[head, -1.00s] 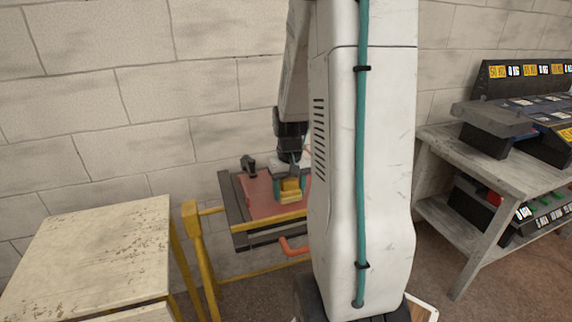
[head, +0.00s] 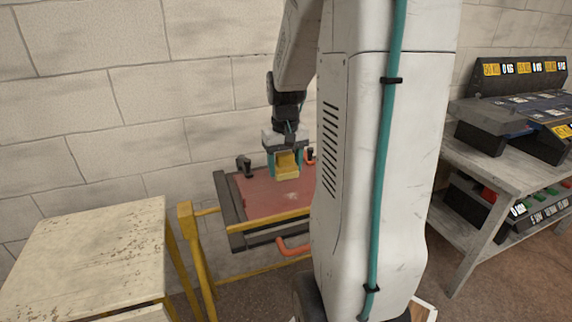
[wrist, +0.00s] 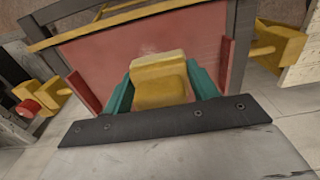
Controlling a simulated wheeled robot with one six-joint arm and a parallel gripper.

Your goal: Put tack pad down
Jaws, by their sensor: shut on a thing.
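The tack pad (head: 287,165) is a yellow block with a raised, rounded part. My gripper (head: 284,160) has teal fingers and is shut on it, holding it above a red panel (head: 270,199) in a dark frame. In the wrist view the tack pad (wrist: 160,80) sits between the two teal fingers (wrist: 160,88), with the red panel (wrist: 90,65) behind it. My arm column hides the right part of the panel in the head view.
A worn pale table (head: 90,255) stands at the left, its top bare. A yellow stand (head: 190,235) carries the framed panel, with an orange handle (head: 293,248) at its front. A block wall is behind.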

